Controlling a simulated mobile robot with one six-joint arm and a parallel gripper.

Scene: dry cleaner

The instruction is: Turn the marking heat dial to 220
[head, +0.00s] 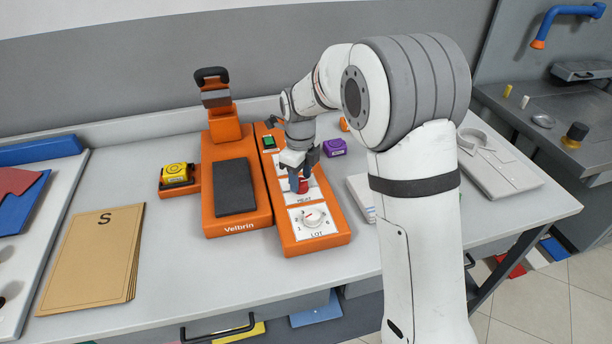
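The marking machine is orange, with a long control panel (328,239) on its right side. The heat dial (304,187) shows as a small red part above the label "HEAT". My gripper (301,177) points down over this dial, with its fingers at or beside it. The fingers and wrist hide most of the dial and its scale, so its setting cannot be read. Whether the fingers touch or grip the dial cannot be told. Nearer the front, a white dial (314,217) labelled "LOT" has a numbered scale and a small red mark.
A "Velbrin" press with a dark pad (234,187) stands left of the panel. A yellow tape roll (176,174) and brown "S" envelopes (92,255) lie farther left. A purple block (334,147) and a small green screen (268,142) are near my wrist. My arm covers the table's right-centre.

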